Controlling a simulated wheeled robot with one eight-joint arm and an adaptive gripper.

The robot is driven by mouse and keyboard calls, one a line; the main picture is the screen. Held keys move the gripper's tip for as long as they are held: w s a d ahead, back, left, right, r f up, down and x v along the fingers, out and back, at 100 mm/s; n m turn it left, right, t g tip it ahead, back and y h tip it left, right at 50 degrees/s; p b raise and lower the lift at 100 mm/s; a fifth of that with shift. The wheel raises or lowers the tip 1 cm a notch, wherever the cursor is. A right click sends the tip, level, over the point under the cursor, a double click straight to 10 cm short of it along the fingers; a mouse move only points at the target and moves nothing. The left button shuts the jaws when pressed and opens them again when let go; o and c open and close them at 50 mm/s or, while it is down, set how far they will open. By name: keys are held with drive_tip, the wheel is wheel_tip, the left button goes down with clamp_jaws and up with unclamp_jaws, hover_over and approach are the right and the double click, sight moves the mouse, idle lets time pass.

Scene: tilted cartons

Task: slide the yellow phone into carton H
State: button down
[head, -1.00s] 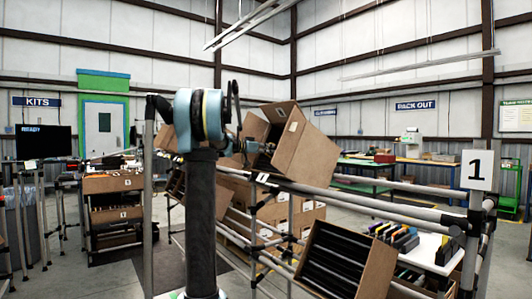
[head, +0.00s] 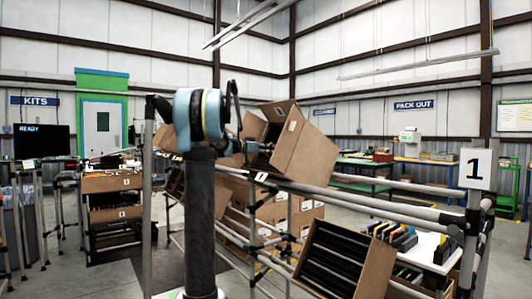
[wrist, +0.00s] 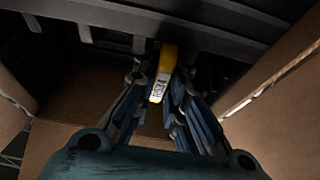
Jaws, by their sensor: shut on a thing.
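The yellow phone (wrist: 163,72), with a white printed label, is between the fingers of my gripper (wrist: 160,86) in the wrist view, which is shut on it. Its far end points at the dark slotted inside of a carton. Brown walls of this carton (wrist: 85,120) stand on both sides of my fingers. In the head view my arm reaches the open side of a tilted carton (head: 304,150) on the upper rack, and the phone cannot be made out there. I cannot read a letter H on any carton. How deep the phone sits is unclear.
Another tilted carton (head: 372,270) with black dividers sits lower on the rack. Rack rails (head: 380,207) cross in front. A white table (head: 430,250) with several coloured upright items stands at the right. Dark bars (wrist: 200,35) cross the carton's inside in the wrist view.

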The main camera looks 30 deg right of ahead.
idle(0.3)
drive_tip(key=c, duration=1.5)
unclamp_jaws()
drive_tip(key=shift+c, duration=0.2)
drive_tip(key=a+r, duration=0.4)
drive_tip(key=a, duration=0.4)
drive_tip(key=shift+s, duration=0.3)
drive_tip(key=s+a+f+n+y, duration=0.5)
drive_tip(key=s+a+f, duration=0.7)
drive_tip(key=a+f, duration=0.3)
drive_tip(key=s+a+f+n+y, duration=0.6)
drive_tip(key=s+a+f, duration=0.6)
drive_tip(key=a+f, duration=0.3)
drive_tip(key=s+a+f+n+t+y, duration=0.1)
drive_tip(key=s+a+f+n+y, duration=0.5)
drive_tip(key=s+a+f, duration=0.7)
wheel_tip(320, 180, down, 4)
drive_tip(key=a, duration=0.2)
drive_tip(key=shift+a+f, duration=0.2)
drive_tip(key=shift+a, duration=0.15)
